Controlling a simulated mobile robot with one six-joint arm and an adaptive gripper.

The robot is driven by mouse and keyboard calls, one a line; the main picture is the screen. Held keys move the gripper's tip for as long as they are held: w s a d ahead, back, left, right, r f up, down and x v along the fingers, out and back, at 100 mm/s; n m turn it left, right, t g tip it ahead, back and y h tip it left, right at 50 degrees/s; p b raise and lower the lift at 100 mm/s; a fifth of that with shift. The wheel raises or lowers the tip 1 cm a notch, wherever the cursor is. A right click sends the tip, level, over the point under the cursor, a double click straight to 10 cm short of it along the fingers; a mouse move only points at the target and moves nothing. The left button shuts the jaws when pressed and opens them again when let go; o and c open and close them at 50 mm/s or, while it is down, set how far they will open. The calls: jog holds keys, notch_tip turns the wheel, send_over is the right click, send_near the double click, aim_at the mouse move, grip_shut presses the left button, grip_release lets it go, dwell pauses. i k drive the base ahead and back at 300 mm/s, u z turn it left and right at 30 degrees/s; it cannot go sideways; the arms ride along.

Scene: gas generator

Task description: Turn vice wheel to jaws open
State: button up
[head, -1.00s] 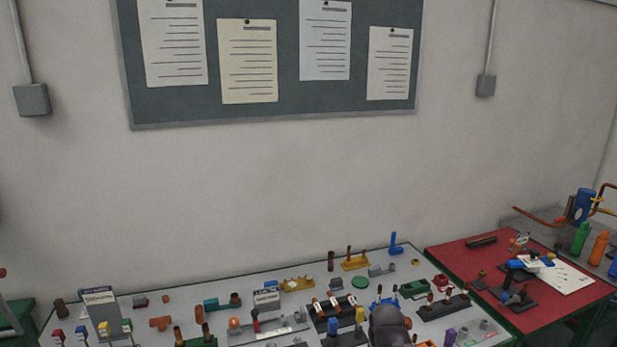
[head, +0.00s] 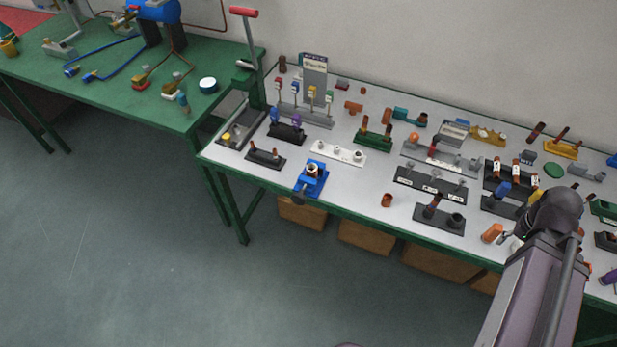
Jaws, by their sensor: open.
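The blue vice (head: 312,180) sits at the front edge of the white-topped bench, left of the middle of the head view. The jaw gap cannot be made out. My arm is at the lower right, well to the right of the vice. Its gripper is not visible.
The bench top (head: 345,190) holds several fitting racks and loose copper pieces. An upright lever press (head: 251,60) stands at its left end. A green table (head: 130,100) with a blue tank (head: 158,10) is further left. Cardboard boxes (head: 365,238) sit underneath. The floor in front is clear.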

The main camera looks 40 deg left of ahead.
aim_at(298, 198)
jog(key=u, duration=1.55)
jog(key=k, duration=0.95)
jog(key=i, duration=0.65)
